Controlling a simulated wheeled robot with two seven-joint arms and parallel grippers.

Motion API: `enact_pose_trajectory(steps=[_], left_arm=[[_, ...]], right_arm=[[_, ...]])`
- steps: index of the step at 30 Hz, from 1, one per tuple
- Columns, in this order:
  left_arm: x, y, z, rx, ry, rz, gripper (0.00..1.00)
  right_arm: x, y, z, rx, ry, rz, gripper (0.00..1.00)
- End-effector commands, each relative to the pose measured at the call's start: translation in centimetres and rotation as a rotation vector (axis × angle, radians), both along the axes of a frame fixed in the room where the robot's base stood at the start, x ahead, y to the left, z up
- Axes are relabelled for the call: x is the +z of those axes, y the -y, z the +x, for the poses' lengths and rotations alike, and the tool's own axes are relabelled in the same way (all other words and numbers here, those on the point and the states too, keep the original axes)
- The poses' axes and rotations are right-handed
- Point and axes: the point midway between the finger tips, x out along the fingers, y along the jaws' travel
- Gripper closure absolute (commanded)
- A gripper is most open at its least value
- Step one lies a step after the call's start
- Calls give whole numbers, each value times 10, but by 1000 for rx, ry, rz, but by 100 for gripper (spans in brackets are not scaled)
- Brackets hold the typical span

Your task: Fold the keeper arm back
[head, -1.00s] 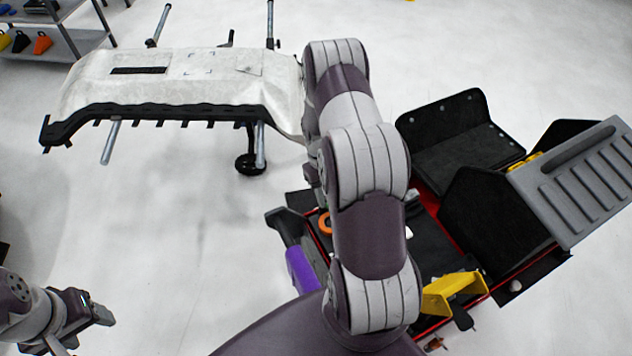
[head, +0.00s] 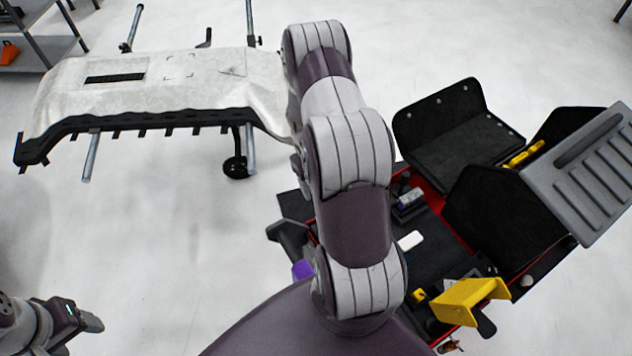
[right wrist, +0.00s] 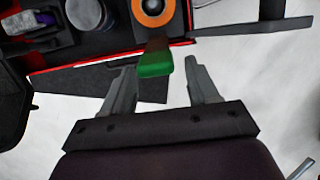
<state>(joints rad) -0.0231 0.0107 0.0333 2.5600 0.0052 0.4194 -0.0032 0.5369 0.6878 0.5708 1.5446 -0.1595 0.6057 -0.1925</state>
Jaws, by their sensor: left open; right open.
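In the right wrist view a short bar with a green end (right wrist: 155,62) sticks out over the red edge of the cart, below an orange ring (right wrist: 153,8). It may be the keeper arm; I cannot tell for sure. My right gripper (right wrist: 160,80) is open, and the green end shows between its fingertips; I see no contact. In the head view my right arm hides this gripper and the green end. My left gripper (head: 88,322) is at the lower left, open and empty, far from the cart.
The black and red cart (head: 440,238) holds a yellow bracket (head: 468,298) and several small items. A grey ribbed lid (head: 590,175) stands at its right. A purple part (head: 302,270) shows at its left. A bumper-like white panel (head: 170,85) rests on a stand.

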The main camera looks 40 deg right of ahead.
Motion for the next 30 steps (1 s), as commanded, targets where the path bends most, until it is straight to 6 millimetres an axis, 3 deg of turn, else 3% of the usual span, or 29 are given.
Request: enact_pose_trajectory(steps=[8, 18, 21, 30], left_arm=[[-4, 0, 0, 0, 0, 0, 40], [-29, 0, 0, 0, 0, 0, 40], [-20, 0, 0, 0, -1, 0, 40], [-18, 0, 0, 0, 0, 0, 40]], right_arm=[[8, 1, 3, 0, 2, -1, 40], [91, 5, 24, 0, 7, -2, 40], [115, 5, 27, 0, 4, -1, 40], [124, 6, 30, 0, 3, -1, 40]])
